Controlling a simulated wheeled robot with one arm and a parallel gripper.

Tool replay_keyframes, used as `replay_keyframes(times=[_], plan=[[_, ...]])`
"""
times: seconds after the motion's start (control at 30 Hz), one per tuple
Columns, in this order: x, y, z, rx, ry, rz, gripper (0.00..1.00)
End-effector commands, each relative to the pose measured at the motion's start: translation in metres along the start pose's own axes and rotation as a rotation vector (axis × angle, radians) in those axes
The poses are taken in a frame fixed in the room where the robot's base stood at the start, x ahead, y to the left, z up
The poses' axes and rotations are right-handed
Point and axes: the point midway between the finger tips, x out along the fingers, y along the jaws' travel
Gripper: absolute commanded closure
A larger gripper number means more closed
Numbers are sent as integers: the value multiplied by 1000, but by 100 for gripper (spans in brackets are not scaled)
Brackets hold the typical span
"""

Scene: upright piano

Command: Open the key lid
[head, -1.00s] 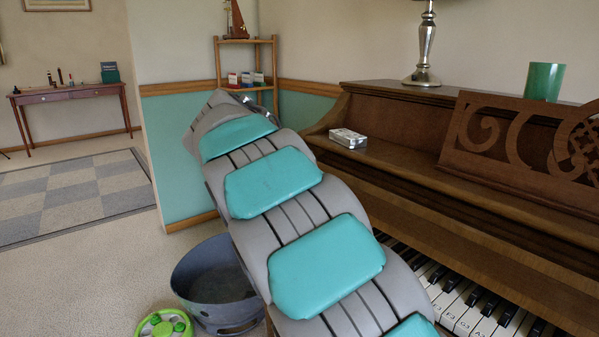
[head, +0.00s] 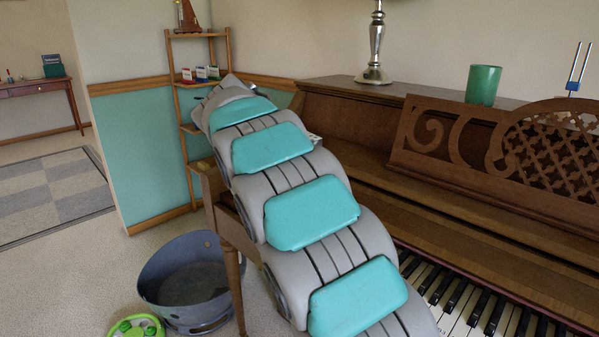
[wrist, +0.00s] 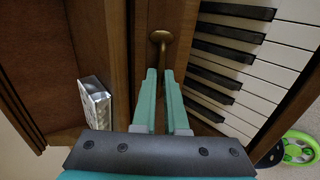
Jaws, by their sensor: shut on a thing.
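The piano's key lid (head: 480,240) is a brown wooden panel above the keys. White and black keys (head: 462,306) show in front of it, and also in the wrist view (wrist: 262,55). In the wrist view, a round brass knob (wrist: 160,37) on a stem stands on the lid's wooden strip. My gripper (wrist: 160,72) has teal fingers close together on the knob's stem. In the head view my arm hides the gripper, the knob and the piano's far left end.
A silver box (wrist: 95,102) lies on the wood left of my fingers. A green cup (head: 484,85) and lamp (head: 374,75) stand on top, near the music desk (head: 510,140). A grey tub (head: 187,320) and green toy (head: 137,327) are on the floor.

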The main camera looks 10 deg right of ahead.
Motion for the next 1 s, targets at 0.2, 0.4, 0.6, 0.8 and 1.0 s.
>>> replay_keyframes(times=[0.2,0.4,0.6,0.8,1.0], plan=[[-1,0,-1,-1,3,1,71],[-1,0,0,0,2,1,62],[-2,0,-1,0,2,1,62],[-19,-1,-1,0,2,1,62],[-52,0,-1,1,5,2,62]])
